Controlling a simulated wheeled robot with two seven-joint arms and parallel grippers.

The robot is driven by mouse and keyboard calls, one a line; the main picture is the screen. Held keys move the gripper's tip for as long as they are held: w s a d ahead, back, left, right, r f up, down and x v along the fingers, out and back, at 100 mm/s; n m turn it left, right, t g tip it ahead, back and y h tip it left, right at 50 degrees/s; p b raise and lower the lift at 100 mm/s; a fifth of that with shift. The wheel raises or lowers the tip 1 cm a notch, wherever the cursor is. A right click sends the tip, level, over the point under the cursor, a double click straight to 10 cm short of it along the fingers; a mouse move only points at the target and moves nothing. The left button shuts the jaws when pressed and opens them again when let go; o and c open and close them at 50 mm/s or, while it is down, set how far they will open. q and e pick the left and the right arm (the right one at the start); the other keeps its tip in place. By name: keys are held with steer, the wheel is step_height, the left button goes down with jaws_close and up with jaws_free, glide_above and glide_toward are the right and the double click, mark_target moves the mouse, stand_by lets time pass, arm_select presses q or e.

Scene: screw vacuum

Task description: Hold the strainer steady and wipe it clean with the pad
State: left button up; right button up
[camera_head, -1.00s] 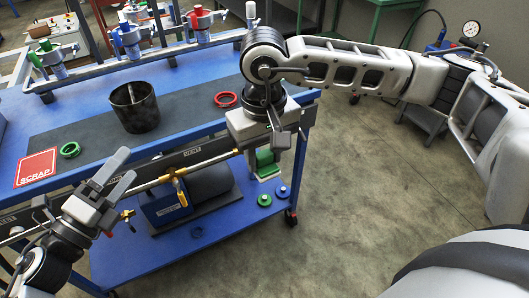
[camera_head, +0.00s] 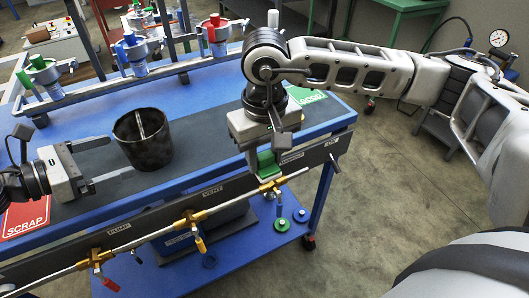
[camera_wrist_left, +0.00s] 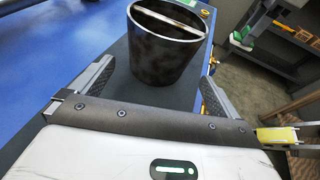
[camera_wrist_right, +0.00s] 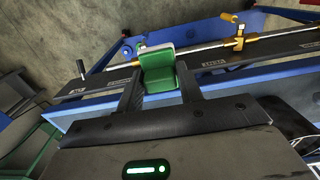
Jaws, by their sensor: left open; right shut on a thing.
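The strainer (camera_head: 143,151), a dark metal cup with a bar across its open top, stands upright on the dark mat. In the left wrist view the strainer (camera_wrist_left: 165,50) is ahead of my left gripper (camera_wrist_left: 157,74), between the lines of its open fingers. In the head view my left gripper (camera_head: 121,156) is open, to the left of the strainer, its fingers pointing at it; I cannot tell whether they touch it. My right gripper (camera_wrist_right: 158,82) is shut on the green pad (camera_wrist_right: 158,66). The pad (camera_head: 266,162) hangs near the table's front edge, right of the strainer.
Clamps on a rail (camera_head: 150,78) line the back of the blue table. A red SCRAP sign (camera_head: 28,222) lies at the left and a green sign (camera_head: 308,96) at the right. A pipe with brass valves (camera_head: 190,216) runs along the table's front.

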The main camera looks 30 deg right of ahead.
mark_target(126, 152)
arm_select(q)
steer(key=b+x, duration=0.1)
steer(key=x, duration=0.5)
steer(key=shift+f+b, duration=0.15)
steer(key=shift+b, duration=0.2)
arm_select(e)
steer(key=shift+f, duration=0.85)
arm_select(q)
steer(key=shift+b+x, duration=0.3)
steer(key=shift+x, duration=0.5)
arm_select(e)
steer(key=shift+f, duration=0.25)
arm_select(q)
steer(key=c, duration=0.6)
